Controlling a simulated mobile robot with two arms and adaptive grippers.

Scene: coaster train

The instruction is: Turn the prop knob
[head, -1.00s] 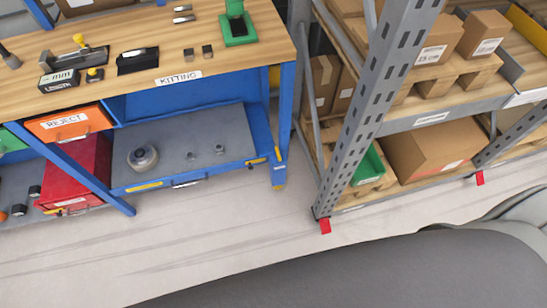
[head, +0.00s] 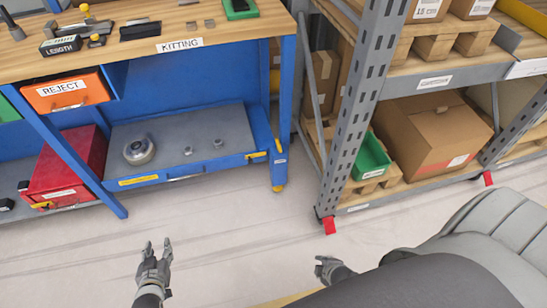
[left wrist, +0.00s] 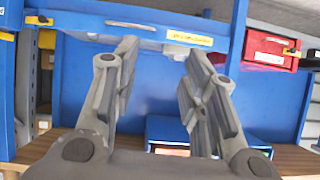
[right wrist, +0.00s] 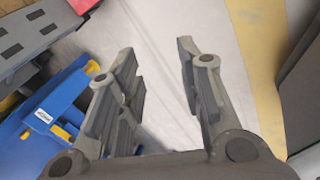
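I cannot pick out a knob marked as the prop knob. A yellow-topped black length gauge (head: 67,43) sits on the kitting bench (head: 215,27). A round metal part (head: 139,150) and two small metal pieces lie on the bench's lower grey shelf. My left gripper (head: 155,246) is open and empty over the floor in front of the bench; its spread fingers show in the left wrist view (left wrist: 158,55) against the blue bench. My right gripper (head: 322,264) is low in front of the rack; in the right wrist view (right wrist: 157,55) its fingers are apart with only floor between them.
An orange reject bin (head: 66,92) hangs under the bench top, with a red box (head: 68,165) below. A metal rack (head: 366,110) at right holds cartons and a green bin (head: 370,157). Floor (head: 230,220) before the bench is clear. A grey rounded object (head: 485,225) is at lower right.

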